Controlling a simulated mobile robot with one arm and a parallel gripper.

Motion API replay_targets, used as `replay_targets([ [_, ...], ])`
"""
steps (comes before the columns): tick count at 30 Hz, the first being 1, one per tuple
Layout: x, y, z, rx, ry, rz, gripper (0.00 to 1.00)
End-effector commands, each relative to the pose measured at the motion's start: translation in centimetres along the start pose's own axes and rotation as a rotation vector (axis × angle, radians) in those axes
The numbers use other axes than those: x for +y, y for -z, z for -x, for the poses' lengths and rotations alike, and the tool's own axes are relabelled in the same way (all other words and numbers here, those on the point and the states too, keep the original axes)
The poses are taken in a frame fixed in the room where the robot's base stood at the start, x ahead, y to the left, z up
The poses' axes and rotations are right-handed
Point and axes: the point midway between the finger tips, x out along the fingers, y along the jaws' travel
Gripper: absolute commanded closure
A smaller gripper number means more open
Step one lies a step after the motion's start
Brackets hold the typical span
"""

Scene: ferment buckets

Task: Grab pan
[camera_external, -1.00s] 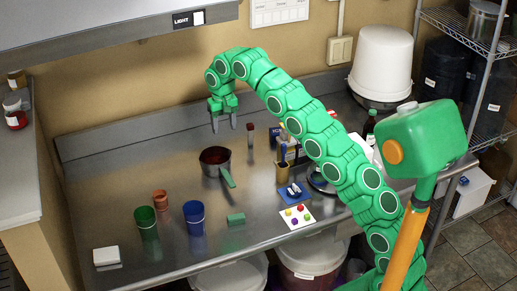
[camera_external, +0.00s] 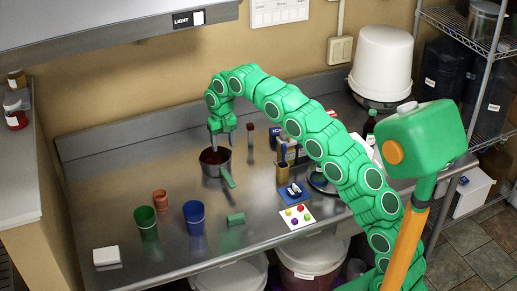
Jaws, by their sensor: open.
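The pan (camera_external: 210,170) is a small dark metal saucepan with reddish contents and a green handle (camera_external: 227,177). It sits on the steel counter, the handle pointing down and right toward the front. My gripper (camera_external: 221,148) is at the end of the green arm, pointing down at the pan's back rim. Its fingers are apart with nothing visible between them. They overlap the rim in this view, so I cannot tell whether they touch it.
A green cup (camera_external: 146,224), a blue cup (camera_external: 194,218) and a terracotta cup (camera_external: 160,199) stand front left. A green block (camera_external: 236,219) lies in front of the pan. A thin dark-topped vial (camera_external: 250,140) and a brown container (camera_external: 283,172) stand to the right. Counter left of the pan is clear.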

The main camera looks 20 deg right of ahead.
Motion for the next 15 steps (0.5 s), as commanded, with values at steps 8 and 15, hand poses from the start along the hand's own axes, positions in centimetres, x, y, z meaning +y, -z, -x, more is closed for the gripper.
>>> replay_targets([
  [8, 0.0, -0.1, -6.9, -0.004, -0.002, 0.001, 0.43],
  [15, 0.0, 0.0, -8.9, -0.002, 0.0, 0.0, 0.43],
])
